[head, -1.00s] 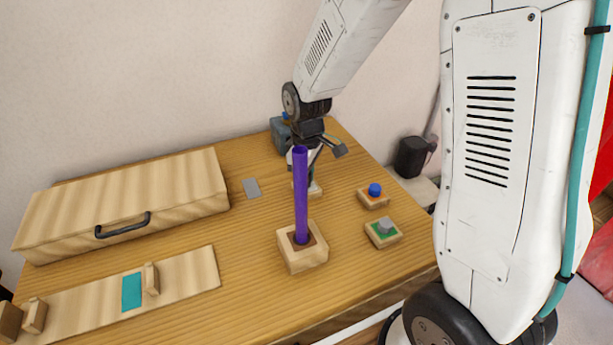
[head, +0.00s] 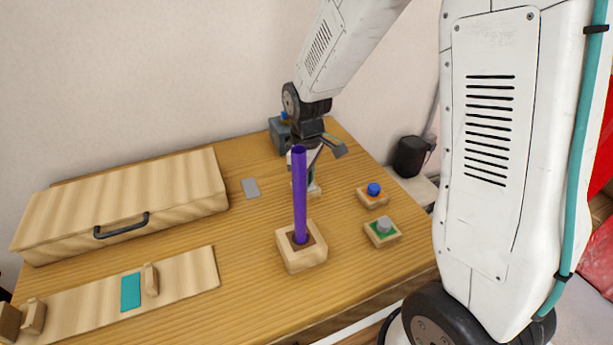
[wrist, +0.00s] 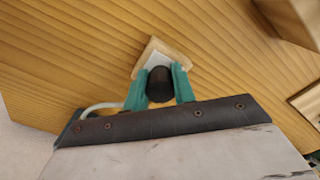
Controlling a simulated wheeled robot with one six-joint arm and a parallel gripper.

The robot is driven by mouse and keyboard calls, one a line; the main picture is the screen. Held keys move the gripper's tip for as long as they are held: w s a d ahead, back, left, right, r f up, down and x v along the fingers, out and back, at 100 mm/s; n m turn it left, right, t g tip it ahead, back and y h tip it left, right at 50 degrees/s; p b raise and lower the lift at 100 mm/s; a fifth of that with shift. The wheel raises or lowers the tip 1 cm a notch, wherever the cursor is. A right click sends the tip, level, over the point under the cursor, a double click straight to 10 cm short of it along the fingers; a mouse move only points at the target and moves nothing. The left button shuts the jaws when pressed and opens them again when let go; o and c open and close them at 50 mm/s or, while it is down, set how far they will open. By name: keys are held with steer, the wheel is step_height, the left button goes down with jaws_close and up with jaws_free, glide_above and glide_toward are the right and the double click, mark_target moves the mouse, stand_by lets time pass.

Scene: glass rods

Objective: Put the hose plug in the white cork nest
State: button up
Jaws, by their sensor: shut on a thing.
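The hose plug (wrist: 160,84) is a dark, round piece between the two teal fingers of my gripper (wrist: 161,88) in the wrist view. My gripper is shut on it. The white cork nest (wrist: 146,56) is a small wooden block with a white top, directly at the plug and fingertips. The plug and fingers cover part of it. I cannot tell whether the plug is above the nest or seated in it. In the head view the nest (head: 315,190) shows partly behind the purple rod (head: 300,195), which also hides much of my gripper and the plug.
The purple rod stands upright in a wooden block (head: 290,258) in front of the nest. To the right are blocks with a blue plug (head: 374,188) and a grey plug (head: 384,226). A wooden case (head: 130,195) and a board (head: 190,285) lie left.

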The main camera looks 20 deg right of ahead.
steer(key=shift+r, duration=0.45)
steer(key=shift+r, duration=0.35)
steer(key=shift+f, duration=0.4)
stand_by(1.5)
steer(key=shift+r, duration=0.35)
steer(key=shift+r, duration=0.1)
steer(key=shift+f, duration=0.85)
stand_by(0.6)
steer(key=o, duration=0.7)
steer(key=shift+r, duration=0.1)
